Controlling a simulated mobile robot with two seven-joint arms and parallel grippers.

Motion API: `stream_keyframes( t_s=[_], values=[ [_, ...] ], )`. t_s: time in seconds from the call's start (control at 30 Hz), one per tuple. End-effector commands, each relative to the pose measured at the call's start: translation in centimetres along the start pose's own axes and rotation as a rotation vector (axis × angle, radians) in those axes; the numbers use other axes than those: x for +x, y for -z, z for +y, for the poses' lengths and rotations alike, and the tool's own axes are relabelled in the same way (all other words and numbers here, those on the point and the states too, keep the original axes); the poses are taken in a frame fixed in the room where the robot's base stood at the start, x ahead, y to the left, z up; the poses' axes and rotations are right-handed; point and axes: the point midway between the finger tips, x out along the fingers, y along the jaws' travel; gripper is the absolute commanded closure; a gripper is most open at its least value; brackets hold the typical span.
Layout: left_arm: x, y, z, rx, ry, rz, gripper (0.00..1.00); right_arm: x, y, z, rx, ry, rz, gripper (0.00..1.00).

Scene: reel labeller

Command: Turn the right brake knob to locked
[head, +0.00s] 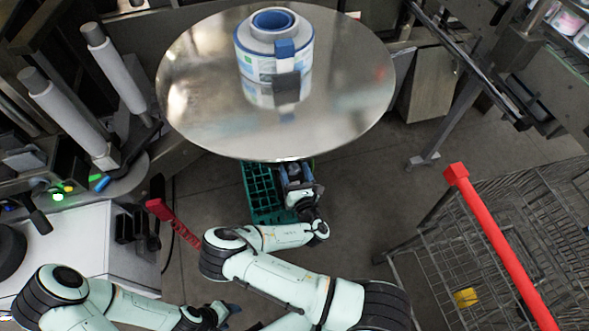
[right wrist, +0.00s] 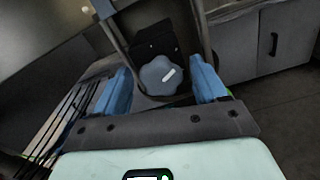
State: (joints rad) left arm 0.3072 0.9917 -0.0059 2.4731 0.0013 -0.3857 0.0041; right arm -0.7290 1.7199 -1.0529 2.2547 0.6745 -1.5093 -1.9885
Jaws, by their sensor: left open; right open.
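The brake knob (right wrist: 162,76) is a lobed, blue-grey knob with a short white mark slanting up to the right, seen in the right wrist view. It sits in front of a dark plate between two metal rods. My right gripper (right wrist: 160,68) is open, with one blue finger on each side of the knob; I cannot tell whether they touch it. In the head view, my right gripper (head: 297,170) is at the near edge of the big disc, which hides the knob. My left gripper (head: 226,311) is open and empty near the bottom edge.
The shiny round disc (head: 190,100) carries a blue-and-white reel (head: 273,45). A green crate (head: 257,195) is on the floor below it. A wire cart with a red handle (head: 500,240) stands at the right. A white-topped machine with rollers (head: 85,245) is at the left.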

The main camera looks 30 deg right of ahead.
Motion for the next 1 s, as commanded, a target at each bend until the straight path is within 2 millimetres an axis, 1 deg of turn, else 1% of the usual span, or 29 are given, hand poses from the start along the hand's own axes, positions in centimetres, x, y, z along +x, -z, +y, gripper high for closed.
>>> stream_keyframes(
  t_s=[0.07, 0.1, 0.17, 0.2, 0.23, 0.27, 0.47, 0.67, 0.87, 1.0],
  values=[
    [0.0, 0.0, 0.0, 0.0, 0.0, 0.0, 0.43, 0.0, 0.0, 0.0, 0.0, 0.0, 0.0, 0.28],
    [0.0, 0.0, 0.0, 0.0, 0.0, 0.0, 0.43, 0.0, 0.0, 0.0, 0.0, 0.0, 0.0, 0.35],
    [0.0, 0.0, 0.0, 0.0, 0.0, 0.0, 0.43, 0.0, 0.0, 0.0, 0.0, 0.0, 0.0, 0.54],
    [0.0, 0.0, 0.0, 0.0, 0.0, 0.0, 0.43, 0.0, 0.0, 0.0, 0.0, 0.0, 0.0, 0.68],
    [0.0, 0.0, 0.0, 0.0, 0.0, 0.0, 0.43, 0.0, 0.0, 0.0, 0.0, 0.0, 0.0, 0.77],
    [0.0, 0.0, 0.0, 0.0, 0.0, 0.0, 0.43, 0.0, 0.0, 0.0, 0.0, 0.0, 0.0, 0.84],
    [0.1, -0.1, -0.1, 0.0, 0.0, -0.001, 0.43, 0.0, 0.0, 0.0, 0.007, -0.001, 0.0, 0.84],
    [0.8, -0.5, -0.5, -0.002, 0.002, -0.007, 0.43, 0.0, 0.1, 0.0, 0.061, -0.001, 0.0, 0.84],
    [2.2, -1.3, -1.2, -0.006, 0.006, -0.018, 0.43, 0.0, 0.2, -0.1, 0.187, -0.002, -0.001, 0.84],
    [3.4, -1.8, -1.8, -0.009, 0.009, -0.025, 0.43, 0.0, 0.2, -0.1, 0.312, -0.002, -0.002, 0.83]
  ],
)
